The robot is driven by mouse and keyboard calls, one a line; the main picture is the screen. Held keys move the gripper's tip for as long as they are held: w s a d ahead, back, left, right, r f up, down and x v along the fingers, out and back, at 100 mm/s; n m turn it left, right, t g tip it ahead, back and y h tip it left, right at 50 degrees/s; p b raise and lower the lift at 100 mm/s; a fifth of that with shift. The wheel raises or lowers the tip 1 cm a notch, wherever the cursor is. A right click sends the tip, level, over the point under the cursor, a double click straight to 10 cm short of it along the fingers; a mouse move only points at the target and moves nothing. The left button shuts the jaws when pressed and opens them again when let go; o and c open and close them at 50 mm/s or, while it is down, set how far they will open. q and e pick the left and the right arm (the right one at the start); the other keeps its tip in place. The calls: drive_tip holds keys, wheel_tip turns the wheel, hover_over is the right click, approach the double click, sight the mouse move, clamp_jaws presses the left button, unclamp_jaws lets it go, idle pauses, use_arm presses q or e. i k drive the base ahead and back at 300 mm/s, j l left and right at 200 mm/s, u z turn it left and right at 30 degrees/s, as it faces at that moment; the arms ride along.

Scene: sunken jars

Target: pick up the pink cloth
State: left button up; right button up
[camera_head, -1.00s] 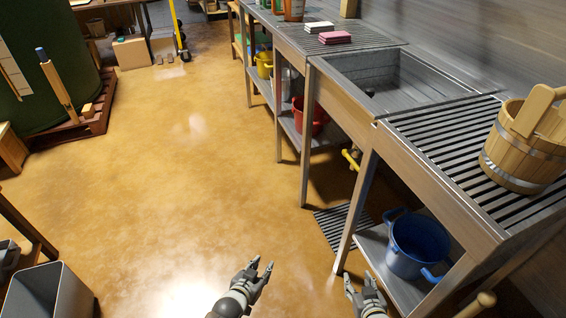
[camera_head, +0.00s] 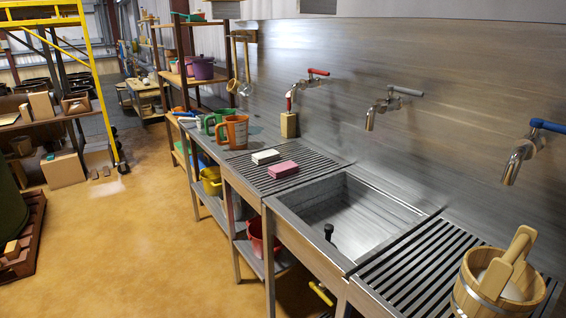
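A pink folded block that looks like the cloth (camera_head: 283,170) lies flat on the slatted drainboard (camera_head: 262,183), left of the sink. A white block of similar shape (camera_head: 265,157) lies just behind it, close by. Neither of my grippers shows in the current view, so I cannot see their state or what they hold.
The steel sink (camera_head: 345,215) lies right of the pink cloth. A wooden bucket (camera_head: 495,290) stands on the right drainboard. An orange jug (camera_head: 233,132) and a green jug (camera_head: 214,122) stand farther left. Taps (camera_head: 380,106) project from the wall. The floor (camera_head: 150,240) left of the counter is open.

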sight(281, 171)
drive_tip(key=i+j+z, duration=0.1)
drive_tip(key=i+j, duration=0.15)
drive_tip(key=i+j+z, duration=0.1)
drive_tip(key=i+j, duration=0.15)
drive_tip(key=j, duration=0.25)
drive_tip(key=i+j+z, duration=0.1)
drive_tip(key=i+j, duration=0.15)
drive_tip(key=j, duration=0.15)
drive_tip(key=i+j+z, duration=0.1)
drive_tip(key=j, duration=0.3)
drive_tip(key=i+j+z, duration=0.1)
drive_tip(key=i+j, duration=0.25)
drive_tip(key=k+j, duration=0.05)
drive_tip(key=j, duration=0.05)
